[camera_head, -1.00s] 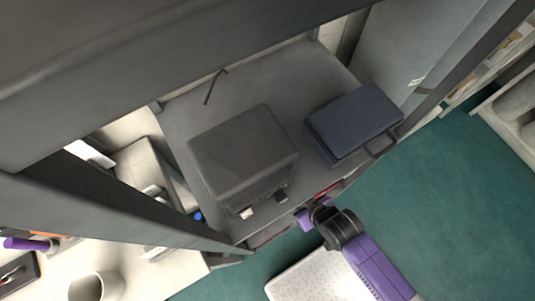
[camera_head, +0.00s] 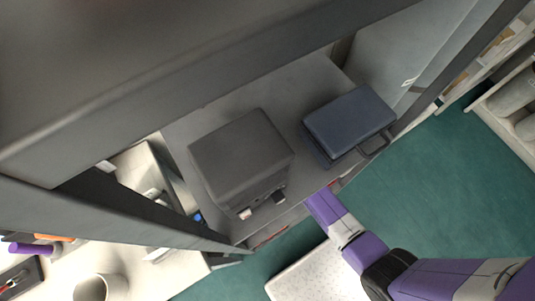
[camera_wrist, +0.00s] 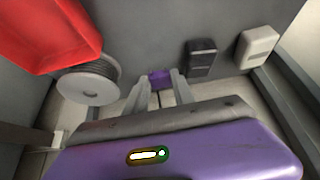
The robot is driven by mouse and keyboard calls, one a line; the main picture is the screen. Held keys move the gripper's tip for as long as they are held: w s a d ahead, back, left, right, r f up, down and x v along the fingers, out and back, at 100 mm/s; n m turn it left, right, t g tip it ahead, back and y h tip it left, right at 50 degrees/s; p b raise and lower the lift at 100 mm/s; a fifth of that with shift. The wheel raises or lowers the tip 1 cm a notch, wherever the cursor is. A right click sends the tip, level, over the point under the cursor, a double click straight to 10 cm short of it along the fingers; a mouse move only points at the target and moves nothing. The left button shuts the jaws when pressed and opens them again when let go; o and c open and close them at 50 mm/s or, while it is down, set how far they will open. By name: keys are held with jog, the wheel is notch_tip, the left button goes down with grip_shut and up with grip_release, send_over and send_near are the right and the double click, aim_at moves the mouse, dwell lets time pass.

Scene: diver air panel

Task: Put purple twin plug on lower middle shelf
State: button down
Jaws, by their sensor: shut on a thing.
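The purple twin plug (camera_wrist: 160,78) shows in the wrist view as a small purple block between the two grey fingertips. My gripper (camera_wrist: 159,90) is shut on it. The plug is close to a grey surface; I cannot tell whether it touches it. In the head view my gripper and the plug are hidden, with my purple arm reaching in at the front edge of the grey shelf (camera_head: 300,90). I cannot tell from the views which shelf level the plug is at.
In the wrist view a red bin (camera_wrist: 50,35) and a grey spool (camera_wrist: 90,82) are left of the plug. A black block (camera_wrist: 201,57) and a white block (camera_wrist: 257,46) are right of it. In the head view a grey box (camera_head: 240,155) and blue case (camera_head: 350,125) stand on the shelf.

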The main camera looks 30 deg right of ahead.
notch_tip(320, 180, down, 4)
jog(key=shift+r, duration=0.15)
jog(key=shift+w+f, duration=0.25)
jog(key=shift+f, duration=0.15)
jog(key=c, duration=1.1)
grip_release()
jog(key=shift+o, duration=0.2)
jog(key=p+v, duration=0.1)
jog(key=v, duration=0.7)
